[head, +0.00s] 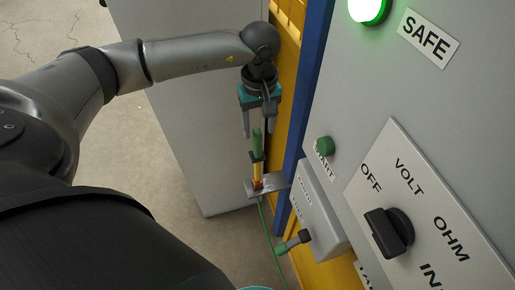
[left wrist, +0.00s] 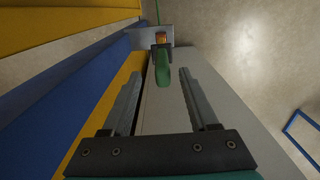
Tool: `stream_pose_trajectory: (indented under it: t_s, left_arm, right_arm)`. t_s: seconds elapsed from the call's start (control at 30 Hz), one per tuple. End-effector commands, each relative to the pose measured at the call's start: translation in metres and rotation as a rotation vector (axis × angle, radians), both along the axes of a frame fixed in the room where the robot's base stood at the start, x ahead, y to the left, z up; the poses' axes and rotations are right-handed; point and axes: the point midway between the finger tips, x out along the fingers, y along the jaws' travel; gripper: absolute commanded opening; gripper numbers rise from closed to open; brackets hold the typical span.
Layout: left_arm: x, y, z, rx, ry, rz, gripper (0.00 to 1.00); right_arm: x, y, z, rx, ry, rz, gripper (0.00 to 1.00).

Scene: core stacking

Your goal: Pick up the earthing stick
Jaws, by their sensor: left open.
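The earthing stick (head: 257,168) stands upright in a small grey metal bracket (head: 275,186) beside the blue post. It has a green upper end, a yellow section and an orange-red lower part. My left gripper (head: 257,130) is open and points down just above the stick's green end. In the left wrist view the green end (left wrist: 162,69) lies in line with the gap between the two fingers (left wrist: 160,76), touching neither. How deep it sits between them I cannot tell. My right gripper is not in view.
The blue post (head: 305,95) and yellow panel (head: 286,35) stand close right of the gripper. A grey cabinet (head: 175,90) is behind it. A green cable (head: 267,228) hangs below the bracket, near a green-handled part (head: 293,243) at a grey box (head: 318,213). A control panel (head: 430,105) fills the right.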

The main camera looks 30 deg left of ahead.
Motion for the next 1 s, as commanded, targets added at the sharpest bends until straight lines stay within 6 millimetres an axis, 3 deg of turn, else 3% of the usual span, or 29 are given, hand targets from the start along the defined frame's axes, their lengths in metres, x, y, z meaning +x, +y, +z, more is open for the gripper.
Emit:
stream_pose_trajectory:
  t_s: [0.13,0.43,0.73,1.0]
  left_arm:
    - [0.0,0.0,-0.009,0.0,0.0,0.001,0.6]
    - [-0.002,0.005,-0.051,-0.001,0.002,0.001,0.6]
    - [-0.001,0.005,-0.056,-0.001,-0.001,0.0,0.6]
    - [-0.001,0.005,-0.056,-0.001,-0.001,0.0,0.32]
  right_arm:
    - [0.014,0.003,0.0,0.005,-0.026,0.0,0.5]
    - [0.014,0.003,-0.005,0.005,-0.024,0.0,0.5]
    - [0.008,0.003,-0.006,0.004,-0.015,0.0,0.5]
    - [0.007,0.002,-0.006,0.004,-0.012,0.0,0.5]
